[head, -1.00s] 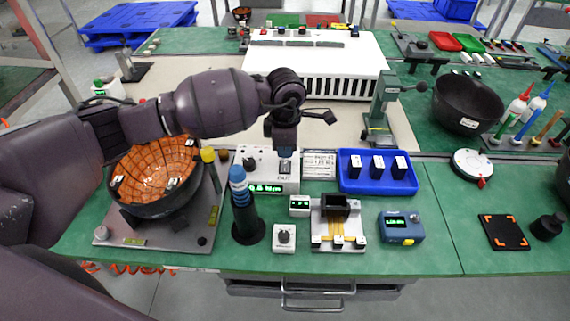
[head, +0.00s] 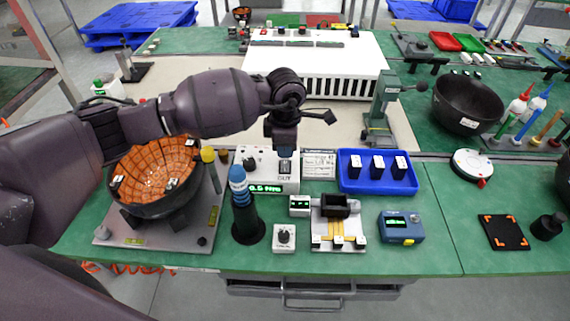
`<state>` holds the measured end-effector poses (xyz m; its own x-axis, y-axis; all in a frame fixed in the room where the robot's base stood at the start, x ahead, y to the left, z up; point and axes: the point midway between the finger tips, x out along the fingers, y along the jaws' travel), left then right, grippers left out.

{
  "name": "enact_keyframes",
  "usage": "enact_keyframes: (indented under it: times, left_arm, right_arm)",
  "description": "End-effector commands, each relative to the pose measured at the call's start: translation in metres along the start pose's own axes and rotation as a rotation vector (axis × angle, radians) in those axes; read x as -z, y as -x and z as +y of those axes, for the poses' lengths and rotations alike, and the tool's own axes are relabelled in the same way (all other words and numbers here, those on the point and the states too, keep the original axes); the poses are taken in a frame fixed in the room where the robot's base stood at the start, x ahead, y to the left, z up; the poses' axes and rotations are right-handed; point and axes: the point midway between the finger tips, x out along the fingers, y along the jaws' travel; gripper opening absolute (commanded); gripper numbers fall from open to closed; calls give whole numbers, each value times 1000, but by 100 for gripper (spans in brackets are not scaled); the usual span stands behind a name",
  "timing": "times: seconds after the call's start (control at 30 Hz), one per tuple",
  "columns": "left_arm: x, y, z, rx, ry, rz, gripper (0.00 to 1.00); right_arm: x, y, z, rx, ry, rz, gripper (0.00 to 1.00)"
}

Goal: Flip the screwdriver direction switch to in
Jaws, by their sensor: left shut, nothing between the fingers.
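A white screwdriver controller box (head: 254,163) stands mid-bench, with a green-lit display (head: 266,188) on its front. Text that looks like "OUT" (head: 285,177) shows beside the switch area, just below my left gripper. My left gripper (head: 285,153) points down over the right part of the box, shut and empty. It hides part of the switch, so the switch's position and any contact cannot be told. A blue and black screwdriver (head: 238,184) stands upright in a black holder (head: 248,229) in front of the box. My right gripper is not in view.
An orange-lined bowl (head: 150,180) is to the left, below my left arm. A blue tray (head: 376,186) with black parts sits to the right of the box. A fixture (head: 339,243) and a small knob box (head: 284,238) stand in front.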

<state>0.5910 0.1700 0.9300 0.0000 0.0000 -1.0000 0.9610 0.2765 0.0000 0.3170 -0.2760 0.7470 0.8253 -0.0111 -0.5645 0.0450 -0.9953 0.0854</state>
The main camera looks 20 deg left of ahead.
Motion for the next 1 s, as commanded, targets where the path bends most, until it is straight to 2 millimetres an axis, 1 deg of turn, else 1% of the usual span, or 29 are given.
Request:
enact_keyframes:
  times: [1.0]
  left_arm:
    - [0, -10, 0, 0, 0, 0, 0]
  right_arm:
    - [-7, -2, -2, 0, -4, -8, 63]
